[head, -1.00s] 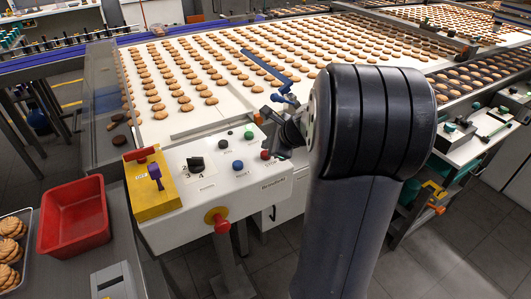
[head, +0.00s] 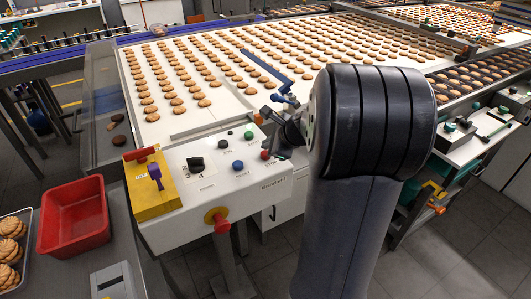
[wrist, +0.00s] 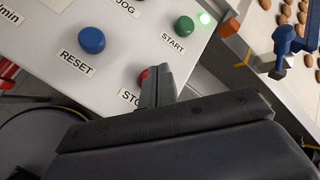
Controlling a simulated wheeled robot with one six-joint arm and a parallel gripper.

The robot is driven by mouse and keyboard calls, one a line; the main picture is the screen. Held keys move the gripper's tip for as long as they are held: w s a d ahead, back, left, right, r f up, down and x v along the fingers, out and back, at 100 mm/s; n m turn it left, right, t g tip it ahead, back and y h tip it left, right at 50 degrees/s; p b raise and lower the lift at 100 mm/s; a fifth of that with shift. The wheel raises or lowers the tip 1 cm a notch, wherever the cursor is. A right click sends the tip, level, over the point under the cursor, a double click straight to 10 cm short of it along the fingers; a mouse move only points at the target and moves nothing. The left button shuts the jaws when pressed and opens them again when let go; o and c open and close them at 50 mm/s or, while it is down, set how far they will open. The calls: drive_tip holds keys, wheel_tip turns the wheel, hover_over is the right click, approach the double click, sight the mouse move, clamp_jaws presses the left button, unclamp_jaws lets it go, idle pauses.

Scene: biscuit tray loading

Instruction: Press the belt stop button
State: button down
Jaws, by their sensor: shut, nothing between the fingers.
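The red stop button (head: 265,154) sits at the right end of the white control panel (head: 216,200). In the wrist view the red button (wrist: 143,76) shows beside a label reading "STO", the rest of which is covered. My gripper (wrist: 158,72) is shut and empty, its fingertips over the button's right side and hiding part of it. I cannot tell whether the tips touch the button. In the head view my gripper (head: 272,147) is small and dark, close to the button.
A red-and-yellow knob (head: 219,220) is on the panel front. A blue bar (head: 266,66) lies over the biscuit belt (head: 190,121). A red bin (head: 74,216) stands left.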

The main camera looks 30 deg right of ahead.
drive_tip(key=shift+f+b, duration=0.35)
drive_tip(key=shift+f, duration=0.05)
drive_tip(key=shift+f+b, duration=0.5)
drive_tip(key=shift+f, duration=0.1)
idle(0.6)
drive_tip(key=shift+r, duration=0.1)
drive_tip(key=shift+r+p, duration=0.9)
drive_tip(key=shift+r, duration=0.05)
drive_tip(key=shift+r+p, duration=2.25)
drive_tip(key=shift+r, duration=0.25)
